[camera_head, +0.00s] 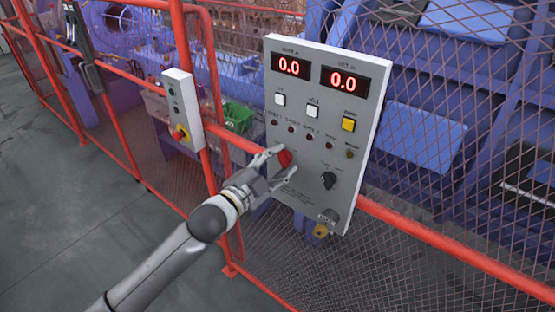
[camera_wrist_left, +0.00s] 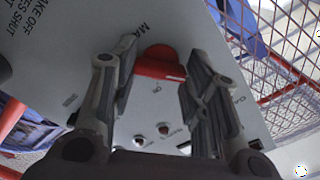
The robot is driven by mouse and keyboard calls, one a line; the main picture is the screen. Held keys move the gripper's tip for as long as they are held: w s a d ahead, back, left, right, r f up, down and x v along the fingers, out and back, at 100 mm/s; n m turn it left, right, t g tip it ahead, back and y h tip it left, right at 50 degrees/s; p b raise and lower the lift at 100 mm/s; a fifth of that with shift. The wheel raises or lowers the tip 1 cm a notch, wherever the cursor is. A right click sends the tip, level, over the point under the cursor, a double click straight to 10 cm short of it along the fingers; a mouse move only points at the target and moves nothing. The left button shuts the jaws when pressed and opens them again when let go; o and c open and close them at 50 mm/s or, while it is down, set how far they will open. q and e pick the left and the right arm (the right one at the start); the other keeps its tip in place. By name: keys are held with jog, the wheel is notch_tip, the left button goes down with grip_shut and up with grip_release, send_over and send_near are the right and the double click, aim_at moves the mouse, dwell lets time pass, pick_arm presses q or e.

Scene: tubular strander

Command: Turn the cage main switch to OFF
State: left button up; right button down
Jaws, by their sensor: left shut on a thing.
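The red main switch knob (camera_head: 286,158) sits on the grey control panel (camera_head: 308,215), at the panel's left edge, below a row of small round lamps. My left gripper (camera_head: 280,162) reaches it from the lower left, with its fingers around the knob. In the left wrist view the red knob (camera_wrist_left: 160,62) lies between the two fingers of the left gripper (camera_wrist_left: 160,50), which is shut on it. A white mark shows near the knob's right end, and an "ON" label is beside it. The fingers partly hide the knob's surroundings. My right gripper is not in view.
The panel also carries two red 0.0 displays (camera_head: 317,72), several buttons, a black knob (camera_head: 329,181) and a key switch (camera_head: 328,216). A smaller box (camera_head: 183,108) with a red button hangs to the left. Red rails (camera_head: 440,241) and mesh fence surround blue machinery.

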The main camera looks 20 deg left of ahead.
pick_arm(q)
jog(key=shift+f+n, duration=0.1)
jog(key=shift+n, duration=0.6)
jog(key=o, duration=1)
jog(key=shift+o, duration=0.2)
jog(key=shift+s, duration=0.1)
jog(key=v, duration=1.1)
jog(key=shift+s+a, duration=0.15)
jog(key=shift+s, duration=0.25)
